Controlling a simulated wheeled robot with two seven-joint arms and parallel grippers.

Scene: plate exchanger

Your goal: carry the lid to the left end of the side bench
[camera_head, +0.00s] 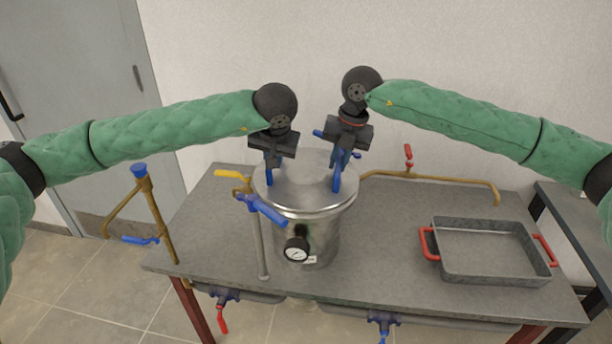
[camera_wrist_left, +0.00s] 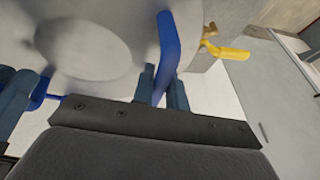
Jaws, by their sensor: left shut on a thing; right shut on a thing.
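The round metal lid (camera_head: 305,188) is on top of the steel vessel (camera_head: 322,235); I see no clear gap between them. My left gripper (camera_head: 273,176) is shut on a blue handle at the lid's left side. In the left wrist view, that blue handle (camera_wrist_left: 168,45) stands between the fingers (camera_wrist_left: 162,88), with the lid (camera_wrist_left: 95,45) beyond. My right gripper (camera_head: 340,172) is shut on the other blue handle on the lid's right side. The side bench (camera_head: 575,215) shows only partly at the right edge; its left end is next to the main bench.
The vessel stands on a grey bench (camera_head: 385,260). A blue lever (camera_head: 265,210) and a yellow-handled valve (camera_head: 230,174) are at its left, a gauge (camera_head: 296,250) at its front. A tray with red handles (camera_head: 490,276) lies at the right. A brass pipe (camera_head: 440,178) runs behind.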

